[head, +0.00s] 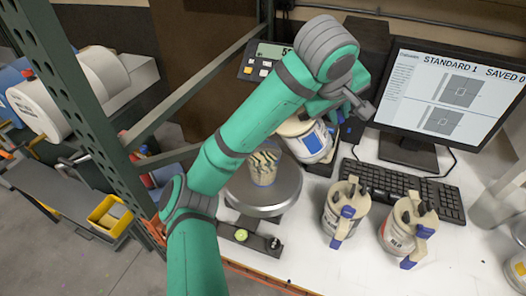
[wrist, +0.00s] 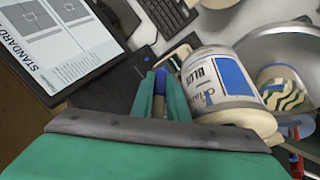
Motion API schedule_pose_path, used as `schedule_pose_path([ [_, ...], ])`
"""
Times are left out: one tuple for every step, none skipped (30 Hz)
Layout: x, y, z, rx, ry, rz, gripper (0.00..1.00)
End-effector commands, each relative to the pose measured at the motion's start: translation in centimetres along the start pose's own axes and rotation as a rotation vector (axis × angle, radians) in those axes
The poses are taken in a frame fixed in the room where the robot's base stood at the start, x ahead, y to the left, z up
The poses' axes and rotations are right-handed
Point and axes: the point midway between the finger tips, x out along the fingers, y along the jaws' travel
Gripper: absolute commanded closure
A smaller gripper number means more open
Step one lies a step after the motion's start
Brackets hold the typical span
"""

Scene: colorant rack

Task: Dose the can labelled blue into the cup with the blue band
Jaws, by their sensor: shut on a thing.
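The can labelled BLUE (wrist: 222,80) has a white body and a blue label patch. In the wrist view it is tilted, with its rim toward the lower right. In the head view the can (head: 314,143) hangs tilted beside and above the scale pan. My gripper (wrist: 160,88) is shut on a blue part at the can's side, seemingly its handle; in the head view my arm partly hides the grip. The cup (head: 264,167) stands upright on the round scale pan (head: 285,192), with dark wavy marks and a bluish band low on it. The cup also shows in the wrist view (wrist: 283,88).
Two more cans with blue clips, one at centre (head: 340,215) and one at right (head: 400,238), stand in front of the keyboard (head: 405,190). A monitor (head: 450,95) is behind. A scale display (head: 265,60) and a green rack post (head: 85,110) are to the left.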

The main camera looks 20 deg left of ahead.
Motion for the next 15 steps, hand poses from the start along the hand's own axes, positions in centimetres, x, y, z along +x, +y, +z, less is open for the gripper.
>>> schedule_pose_path([
  [-0.17, 0.04, -0.1, -0.001, 0.002, 0.004, 1.0],
  [-0.21, 0.04, -0.12, -0.001, 0.002, 0.005, 1.0],
  [-0.27, 0.03, -0.15, -0.002, 0.003, 0.007, 1.0],
  [-0.32, 0.02, -0.17, -0.003, 0.003, 0.008, 1.0],
  [-0.36, 0.01, -0.19, -0.004, 0.003, 0.01, 1.0],
  [-0.42, 0.0, -0.22, -0.005, 0.003, 0.011, 1.0],
  [-0.48, -0.04, -0.28, -0.006, 0.003, 0.013, 1.0],
  [-0.52, -0.06, -0.32, -0.006, 0.003, 0.014, 1.0],
  [-0.58, -0.06, -0.34, -0.007, 0.003, 0.016, 1.0],
  [-0.62, -0.06, -0.36, -0.008, 0.003, 0.017, 1.0],
  [-0.67, -0.06, -0.38, -0.008, 0.003, 0.019, 1.0],
  [-0.73, -0.06, -0.41, -0.009, 0.003, 0.021, 1.0],
  [-0.77, -0.06, -0.43, -0.01, 0.003, 0.022, 1.0],
  [-0.81, -0.05, -0.45, -0.01, 0.003, 0.024, 1.0],
  [-0.87, -0.05, -0.47, -0.011, 0.003, 0.026, 1.0],
])
